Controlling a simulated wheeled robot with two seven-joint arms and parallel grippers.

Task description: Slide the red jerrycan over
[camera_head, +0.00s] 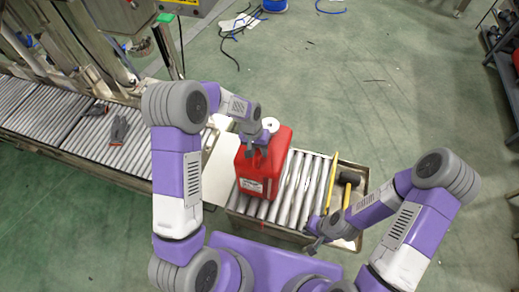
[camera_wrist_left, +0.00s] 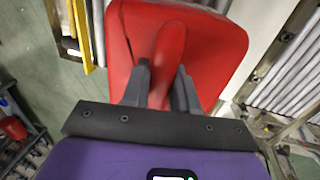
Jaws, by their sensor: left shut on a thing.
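The red jerrycan (camera_head: 258,174) stands upright on the left part of a short roller conveyor (camera_head: 290,189), close to a pale plate (camera_head: 218,172) at the conveyor's left end. My left gripper (camera_head: 257,143) is at the jerrycan's top. In the left wrist view the two fingers of my left gripper (camera_wrist_left: 160,85) are shut on the handle of the jerrycan (camera_wrist_left: 205,45), one on each side. My right gripper (camera_head: 318,238) is low over the short conveyor's front edge, apart from the jerrycan. Its fingers are too small to judge their opening.
A yellow bar (camera_head: 330,184) and a dark-headed mallet (camera_head: 349,178) lie at the short conveyor's right end.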

